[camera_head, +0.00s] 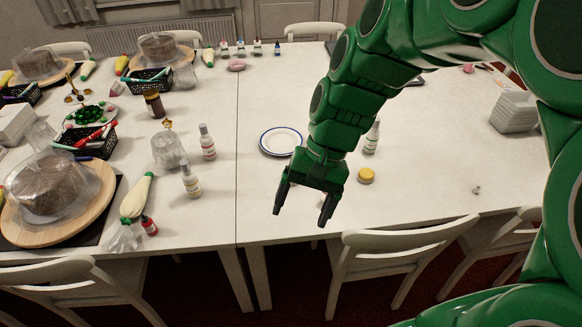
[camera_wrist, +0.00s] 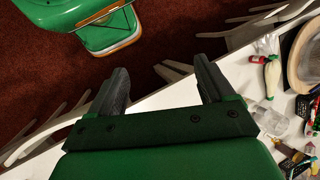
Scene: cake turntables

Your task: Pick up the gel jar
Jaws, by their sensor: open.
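No jar is plainly marked as the gel jar. A small red jar or bottle (camera_head: 149,226) stands at the front edge of the left table, beside a piping bag (camera_head: 137,196); a red item also shows in the wrist view (camera_wrist: 257,60). Several small bottles with coloured caps (camera_head: 240,48) stand at the back. A yellow round-lidded item (camera_head: 366,176) sits on the right table. My gripper (camera_head: 301,215) is open and empty above the front of the right table, to the right of the red jar. Its fingers (camera_wrist: 162,76) show in the wrist view.
A plate (camera_head: 280,142) lies behind my gripper. White bottles (camera_head: 190,181) and a wrapped cake on a wooden turntable (camera_head: 20,228) crowd the left table. A chair (camera_head: 400,240) stands at the front. The right table's front left is clear.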

